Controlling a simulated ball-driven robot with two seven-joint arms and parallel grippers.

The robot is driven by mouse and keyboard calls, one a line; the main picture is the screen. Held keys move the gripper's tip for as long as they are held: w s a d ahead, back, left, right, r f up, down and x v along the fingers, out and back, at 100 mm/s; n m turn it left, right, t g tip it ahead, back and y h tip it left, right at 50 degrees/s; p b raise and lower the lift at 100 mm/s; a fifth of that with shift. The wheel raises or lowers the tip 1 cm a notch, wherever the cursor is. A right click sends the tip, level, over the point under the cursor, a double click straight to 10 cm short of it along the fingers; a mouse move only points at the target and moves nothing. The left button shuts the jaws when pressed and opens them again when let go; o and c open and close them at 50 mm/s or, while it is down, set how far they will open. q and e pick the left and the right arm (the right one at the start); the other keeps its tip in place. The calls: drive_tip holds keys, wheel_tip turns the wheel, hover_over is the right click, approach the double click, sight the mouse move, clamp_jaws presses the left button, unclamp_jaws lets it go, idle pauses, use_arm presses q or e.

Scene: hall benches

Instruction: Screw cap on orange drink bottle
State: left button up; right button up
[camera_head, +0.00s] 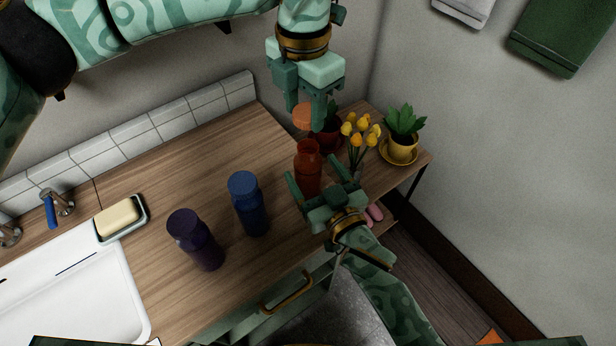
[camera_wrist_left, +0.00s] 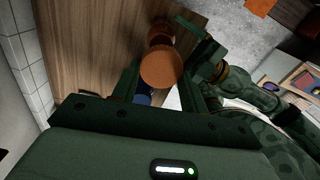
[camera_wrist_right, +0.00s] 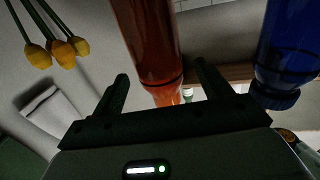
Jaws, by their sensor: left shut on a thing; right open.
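The orange drink bottle (camera_head: 308,170) stands uncapped and upright near the right end of the wooden counter. My left gripper (camera_head: 304,108) is shut on the orange cap (camera_head: 303,118), holding it above the bottle's mouth, apart from it in the head view. In the left wrist view the cap (camera_wrist_left: 160,67) covers part of the bottle (camera_wrist_left: 159,32). My right gripper (camera_head: 325,180) is open, low at the bottle, with a finger on either side. The right wrist view shows the bottle (camera_wrist_right: 148,45) between the spread fingers (camera_wrist_right: 160,90); contact is not clear.
A blue bottle (camera_head: 248,208) and a purple bottle (camera_head: 196,242) stand capped to the left. A soap dish (camera_head: 143,222) and sink (camera_head: 80,285) lie farther left. Yellow tulips (camera_head: 360,135) and a potted plant (camera_head: 403,135) stand right, behind my right gripper.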

drive_tip(key=x, duration=0.5)
drive_tip(key=c, duration=1.5)
use_arm(q)
hover_over(305, 149)
drive_tip(key=shift+f, duration=2.45)
drive_tip(key=shift+f, duration=0.1)
use_arm(e)
drive_tip(key=shift+s, duration=0.1)
use_arm(q)
drive_tip(key=shift+f, duration=0.8)
drive_tip(key=shift+f, duration=0.55)
